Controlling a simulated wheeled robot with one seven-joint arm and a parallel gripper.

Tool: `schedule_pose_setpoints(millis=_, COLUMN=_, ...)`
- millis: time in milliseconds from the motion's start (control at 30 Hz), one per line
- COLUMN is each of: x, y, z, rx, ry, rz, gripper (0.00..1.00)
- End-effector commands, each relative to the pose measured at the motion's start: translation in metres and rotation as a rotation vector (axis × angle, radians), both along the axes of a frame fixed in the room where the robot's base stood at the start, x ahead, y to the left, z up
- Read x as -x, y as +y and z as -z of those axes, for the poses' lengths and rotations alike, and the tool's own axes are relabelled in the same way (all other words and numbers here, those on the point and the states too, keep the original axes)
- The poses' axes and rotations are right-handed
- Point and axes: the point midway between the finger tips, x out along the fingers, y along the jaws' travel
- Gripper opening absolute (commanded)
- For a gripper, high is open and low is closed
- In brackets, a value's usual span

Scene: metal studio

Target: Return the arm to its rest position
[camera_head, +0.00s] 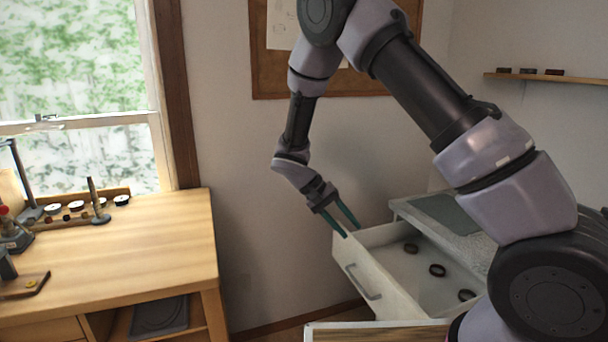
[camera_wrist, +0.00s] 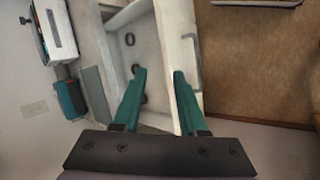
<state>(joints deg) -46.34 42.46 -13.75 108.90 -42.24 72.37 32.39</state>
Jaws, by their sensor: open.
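My gripper (camera_head: 346,225) hangs from my raised arm, just above the far left corner of an open white drawer (camera_head: 357,278). My forearm and elbow cross the upper right of the head view.
A wooden workbench (camera_head: 150,245) with small tools stands at the left under a window. A grey mat (camera_head: 442,213) lies on the cabinet top behind the drawer. A wall shelf (camera_head: 545,77) holds small dark items. The floor between bench and drawer looks clear.

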Motion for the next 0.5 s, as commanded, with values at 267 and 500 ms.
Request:
schedule_pose_setpoints(millis=267, x=0.012, y=-0.038, z=-0.107, rx=-0.339, ry=-0.065, rz=0.128, gripper=0.42)
schedule_pose_setpoints(millis=500, x=0.04, y=-0.073, z=-0.189, rx=-0.589, ry=-0.194, rz=0.178, gripper=0.42)
